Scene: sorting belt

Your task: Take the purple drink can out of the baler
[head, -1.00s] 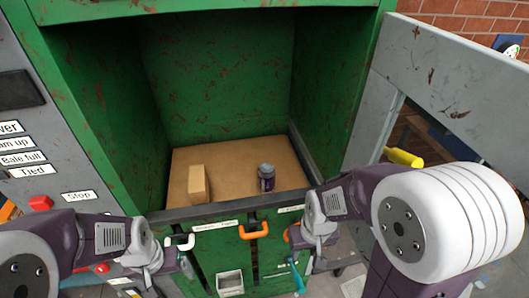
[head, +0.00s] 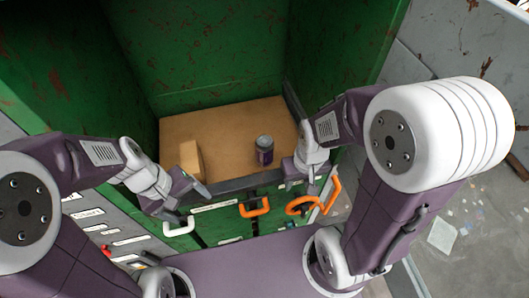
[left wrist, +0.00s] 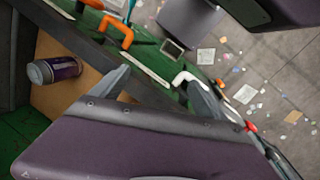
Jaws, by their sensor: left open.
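The purple drink can (head: 264,152), with a grey top, stands upright on the brown floor of the green baler (head: 230,60), right of a small brown block. In the left wrist view the can (left wrist: 55,69) shows at the left, lying sideways in the picture. My left gripper (head: 188,200) is open and empty at the baler's front edge, left of and nearer than the can, not touching it. Its spread fingers show in the left wrist view (left wrist: 160,88). My right gripper (head: 312,180) is at the front right corner of the baler; its fingers are too hidden to read.
The brown block (head: 190,158) stands left of the can, just beyond my left gripper. The baler's front lip (head: 245,182) runs before the can. White (head: 178,227) and orange (head: 254,208) handles stick out below it. The brown floor (head: 230,122) behind the can is clear.

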